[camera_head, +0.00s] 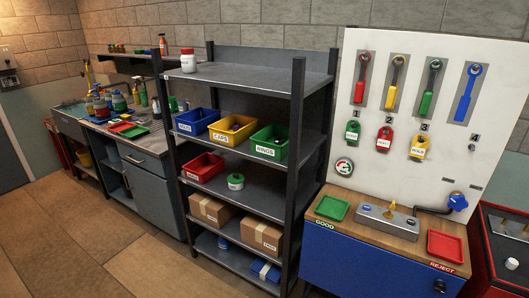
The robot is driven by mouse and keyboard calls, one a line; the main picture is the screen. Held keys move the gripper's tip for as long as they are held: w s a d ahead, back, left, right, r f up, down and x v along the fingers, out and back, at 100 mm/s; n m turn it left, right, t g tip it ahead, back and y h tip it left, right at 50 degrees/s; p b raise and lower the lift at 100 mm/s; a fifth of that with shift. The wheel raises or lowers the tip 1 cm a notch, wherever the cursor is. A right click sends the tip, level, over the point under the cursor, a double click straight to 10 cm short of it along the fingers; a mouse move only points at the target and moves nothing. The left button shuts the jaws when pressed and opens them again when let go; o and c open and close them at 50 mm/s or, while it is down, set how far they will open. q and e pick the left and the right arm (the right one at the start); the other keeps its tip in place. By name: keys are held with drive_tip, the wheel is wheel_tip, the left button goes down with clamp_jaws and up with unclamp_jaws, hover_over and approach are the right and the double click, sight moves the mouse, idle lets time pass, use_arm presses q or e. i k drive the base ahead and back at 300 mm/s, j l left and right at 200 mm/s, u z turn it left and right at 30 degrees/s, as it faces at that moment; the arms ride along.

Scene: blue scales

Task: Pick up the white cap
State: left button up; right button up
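I cannot make out a separate white cap for certain. A yellow bin (231,137) with a label that seems to read CAPS stands on the second shelf; small dark and pale items show in it, too small to tell apart. A white jar with a red lid (188,62) stands on the top shelf. A small white round item (512,263) shows on the red cabinet at the right edge. Neither of my grippers is in view.
The dark shelf rack (262,82) also holds a blue bin (196,122), a green bin (269,144), a red bin (203,168) and cardboard boxes (212,210). A workbench (415,244) with green and red trays stands right. Tiled floor lies open at left front.

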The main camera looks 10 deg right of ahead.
sight(511, 263)
drive_tip(key=l+z, duration=0.1)
drive_tip(key=z, duration=2.15)
drive_tip(key=i+l+u, duration=0.4)
drive_tip(key=i, duration=0.35)
drive_tip(key=i+l+u, duration=0.4)
drive_tip(key=i+l, duration=0.2)
drive_tip(key=i, duration=0.1)
